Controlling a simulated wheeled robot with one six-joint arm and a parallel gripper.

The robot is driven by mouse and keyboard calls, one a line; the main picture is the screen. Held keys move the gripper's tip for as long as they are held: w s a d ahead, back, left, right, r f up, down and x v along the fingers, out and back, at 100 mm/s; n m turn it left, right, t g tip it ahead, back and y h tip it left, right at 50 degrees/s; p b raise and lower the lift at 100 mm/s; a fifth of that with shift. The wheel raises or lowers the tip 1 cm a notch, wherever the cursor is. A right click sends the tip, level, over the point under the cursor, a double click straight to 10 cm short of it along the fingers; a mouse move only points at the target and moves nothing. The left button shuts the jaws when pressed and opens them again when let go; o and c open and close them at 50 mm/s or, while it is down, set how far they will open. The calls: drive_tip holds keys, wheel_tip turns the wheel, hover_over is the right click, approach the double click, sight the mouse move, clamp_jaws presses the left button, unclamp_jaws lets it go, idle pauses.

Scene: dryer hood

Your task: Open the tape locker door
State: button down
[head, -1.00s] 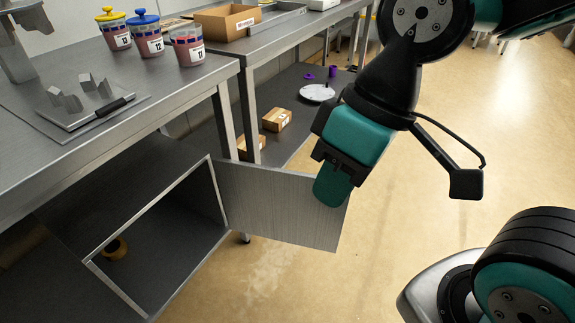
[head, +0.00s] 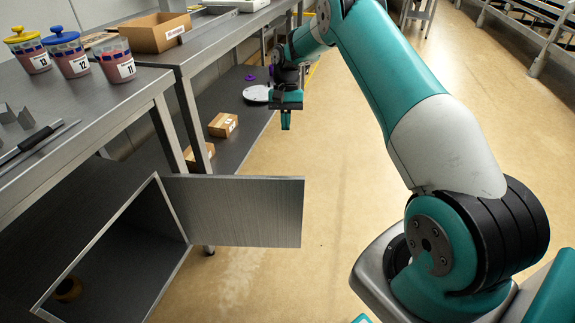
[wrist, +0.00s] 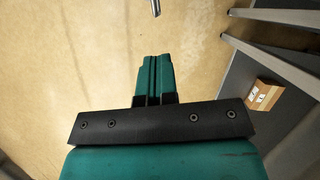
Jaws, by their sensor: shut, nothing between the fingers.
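The tape locker door (head: 240,210) is a grey panel that stands wide open, swung out to the right of the locker (head: 110,255) under the bench. Inside the locker, a roll of tape (head: 68,289) lies on the floor at the lower left. My gripper (head: 286,126) is beyond the door, apart from it, in front of the far bench's lower shelf. In the wrist view, its two teal fingers (wrist: 157,75) are shut together with nothing between them. The door is not clearly visible in the wrist view.
Labelled jars (head: 70,54) stand on the bench top, with an open cardboard box (head: 153,33) behind them. Small cartons (head: 222,125) and a white disc (head: 257,94) are on the lower shelf. Open floor (head: 340,190) lies right of the door.

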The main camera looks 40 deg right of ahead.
drive_tip(key=s+a+r+x, duration=0.1)
drive_tip(key=s+x, duration=0.1)
drive_tip(key=x, duration=1)
drive_tip(key=shift+s, duration=0.3)
drive_tip(key=shift+a, duration=0.15)
